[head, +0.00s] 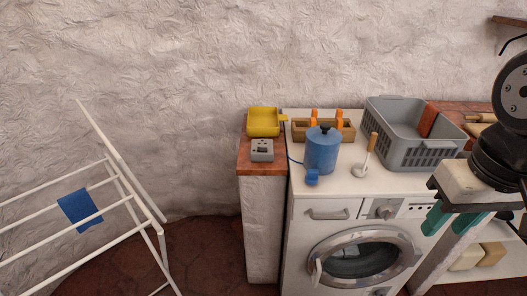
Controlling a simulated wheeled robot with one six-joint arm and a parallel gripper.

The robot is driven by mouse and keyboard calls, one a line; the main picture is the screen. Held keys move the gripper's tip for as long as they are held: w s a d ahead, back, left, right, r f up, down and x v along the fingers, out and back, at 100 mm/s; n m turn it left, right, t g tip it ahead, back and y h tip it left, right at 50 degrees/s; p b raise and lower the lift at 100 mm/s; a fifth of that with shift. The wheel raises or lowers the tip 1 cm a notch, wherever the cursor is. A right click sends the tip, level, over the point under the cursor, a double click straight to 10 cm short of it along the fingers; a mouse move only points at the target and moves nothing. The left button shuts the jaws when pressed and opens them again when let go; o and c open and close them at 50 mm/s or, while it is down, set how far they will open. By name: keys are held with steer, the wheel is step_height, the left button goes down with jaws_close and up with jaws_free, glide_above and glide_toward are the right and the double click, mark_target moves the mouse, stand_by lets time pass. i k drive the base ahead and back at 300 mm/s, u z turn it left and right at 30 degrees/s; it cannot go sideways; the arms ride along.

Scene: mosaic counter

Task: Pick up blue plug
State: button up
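My gripper (452,222) is at the right, pointing down in front of the machine's right side. Its two teal fingers are apart with nothing visible between them. It is well to the right of the plug and not touching it.
A grey socket box (262,155) and a yellow tray (263,122) stand on the tiled ledge at left. A wooden-handled tool (370,150), wooden holder (300,134) and grey basket (405,153) share the machine top. A white drying rack (130,175) with blue cloth stands far left.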

mark_target(311, 179)
steer(key=k, duration=0.45)
steer(key=u, duration=0.9)
steer(key=i, duration=0.65)
steer(key=z, duration=1.45)
